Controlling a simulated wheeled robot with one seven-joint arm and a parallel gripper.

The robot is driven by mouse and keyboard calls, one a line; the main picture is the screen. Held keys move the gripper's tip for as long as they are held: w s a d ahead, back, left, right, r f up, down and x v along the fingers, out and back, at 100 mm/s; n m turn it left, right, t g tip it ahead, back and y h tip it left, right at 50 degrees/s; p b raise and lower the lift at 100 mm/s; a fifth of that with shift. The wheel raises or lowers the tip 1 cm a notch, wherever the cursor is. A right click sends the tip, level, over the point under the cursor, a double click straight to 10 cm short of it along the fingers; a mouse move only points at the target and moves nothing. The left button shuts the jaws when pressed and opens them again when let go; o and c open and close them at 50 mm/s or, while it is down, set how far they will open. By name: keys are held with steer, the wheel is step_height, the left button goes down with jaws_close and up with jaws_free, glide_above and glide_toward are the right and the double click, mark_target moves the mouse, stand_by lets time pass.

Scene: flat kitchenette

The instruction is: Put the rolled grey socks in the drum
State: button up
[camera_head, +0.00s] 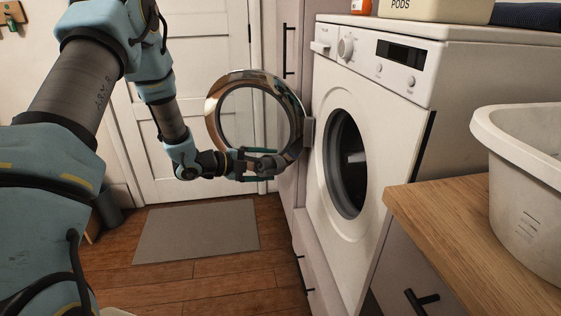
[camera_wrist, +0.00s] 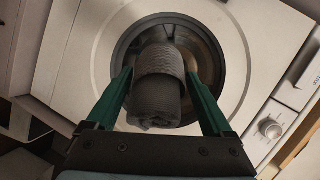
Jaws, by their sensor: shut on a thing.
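The rolled grey socks (camera_wrist: 158,85) are a dark ribbed bundle between the two green fingers of my gripper (camera_wrist: 160,78) in the wrist view. My gripper is shut on them. In the head view my gripper (camera_head: 272,165) is level with the lower part of the open door, left of the washing machine (camera_head: 320,215). The machine's round drum opening (camera_head: 347,172) is dark and uncovered. In the wrist view the drum (camera_wrist: 207,62) lies beyond the socks, which hide part of it. The socks are held outside the drum.
The round door (camera_head: 214,108) stands open at the left of the machine, close to my gripper. A wooden counter (camera_head: 425,205) with a pale basket (camera_head: 525,165) is at right. A grey mat (camera_head: 195,230) lies on the floor. A box (camera_head: 425,8) stands on the machine.

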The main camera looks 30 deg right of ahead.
steer(key=s+d+f+b, duration=0.2)
steer(key=s+d, duration=0.3)
steer(key=d, duration=0.7)
steer(key=s+d+f+b, duration=0.2)
steer(key=s+d+b, duration=0.3)
steer(key=d, duration=0.8)
steer(key=s+d+f+b, duration=0.2)
steer(key=s+d+b, duration=0.2)
steer(key=d, duration=0.9)
steer(key=shift+s+d+f, duration=0.25)
steer(key=shift+s, duration=0.25)
steer(key=o, duration=1.1)
steer(key=v, duration=1.1)
steer(key=shift+b, duration=0.3)
